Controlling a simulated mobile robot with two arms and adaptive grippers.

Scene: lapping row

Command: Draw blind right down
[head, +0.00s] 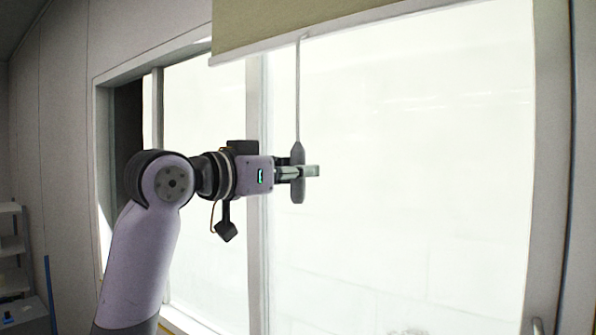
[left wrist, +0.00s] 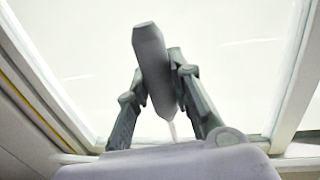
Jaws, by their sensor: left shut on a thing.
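The blind (head: 270,22) is a beige sheet across the top of the window, with a pale bottom bar (head: 350,22). A thin cord (head: 298,85) hangs from the bar. It ends in a grey pull handle (head: 298,192), which hangs upright in front of the bright glass. My left gripper (head: 300,172) is shut on the pull handle near its middle. In the left wrist view the handle (left wrist: 150,55) sits between the two fingers, its thick end sticking out beyond them. My right gripper is in neither view.
The bright window (head: 420,180) fills most of the view, with a pale upright frame bar (head: 256,275) behind my left wrist. A right frame post (head: 548,160) stands at the right. White shelves (head: 12,245) stand at the far lower left. The space right of the handle is clear.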

